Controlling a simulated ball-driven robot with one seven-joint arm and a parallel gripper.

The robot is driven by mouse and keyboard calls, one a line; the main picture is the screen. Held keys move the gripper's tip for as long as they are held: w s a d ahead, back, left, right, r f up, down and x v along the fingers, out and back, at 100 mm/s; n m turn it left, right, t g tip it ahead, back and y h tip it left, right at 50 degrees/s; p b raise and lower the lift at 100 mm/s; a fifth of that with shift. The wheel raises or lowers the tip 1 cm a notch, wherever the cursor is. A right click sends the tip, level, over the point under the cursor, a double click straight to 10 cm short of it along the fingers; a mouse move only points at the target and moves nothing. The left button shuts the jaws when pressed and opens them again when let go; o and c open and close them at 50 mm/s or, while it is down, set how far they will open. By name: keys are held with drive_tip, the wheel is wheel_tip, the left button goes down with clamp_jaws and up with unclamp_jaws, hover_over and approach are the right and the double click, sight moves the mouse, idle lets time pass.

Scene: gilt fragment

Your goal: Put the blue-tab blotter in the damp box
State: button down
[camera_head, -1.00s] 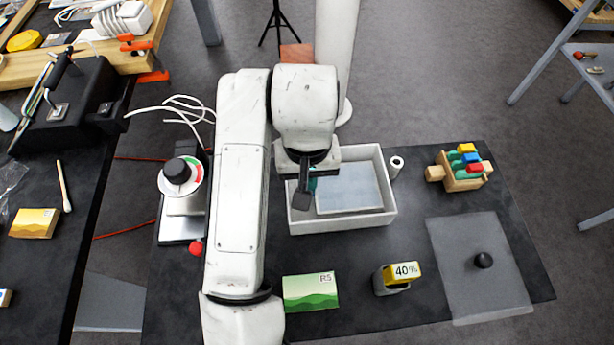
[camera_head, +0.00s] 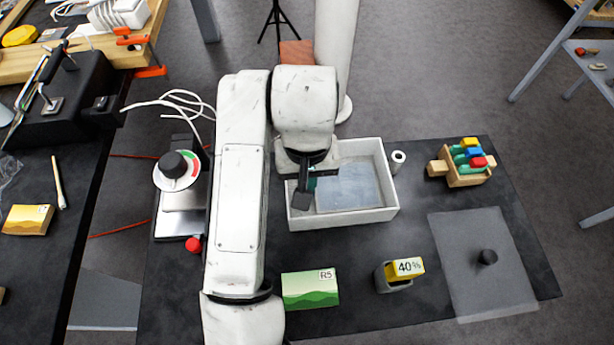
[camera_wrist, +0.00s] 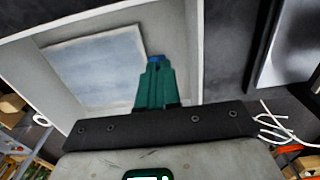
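The damp box (camera_head: 377,216) is the open white tray in the middle of the dark mat. The blotter is a pale blue-grey sheet (camera_head: 352,186) inside its walls, and it also shows in the wrist view (camera_wrist: 95,65). My gripper (camera_head: 311,183) is over the left part of the box, pointing down. In the wrist view its green fingers (camera_wrist: 155,72) are close together at the sheet's edge, with the blue tab (camera_wrist: 155,58) at their tips. They look shut on the tab. The tab is mostly hidden by the fingers.
A grey lid-like plate with a black knob (camera_head: 488,258) lies at right. A wooden rack with coloured blocks (camera_head: 462,165), a 40% block (camera_head: 402,272), a green R5 card (camera_head: 310,290) and a dial device (camera_head: 180,190) stand around the box. A white roll (camera_head: 397,161) touches its right side.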

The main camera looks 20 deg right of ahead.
drive_tip(key=shift+f, duration=0.3)
drive_tip(key=c, duration=1.3)
unclamp_jaws()
drive_tip(key=shift+o, duration=0.2)
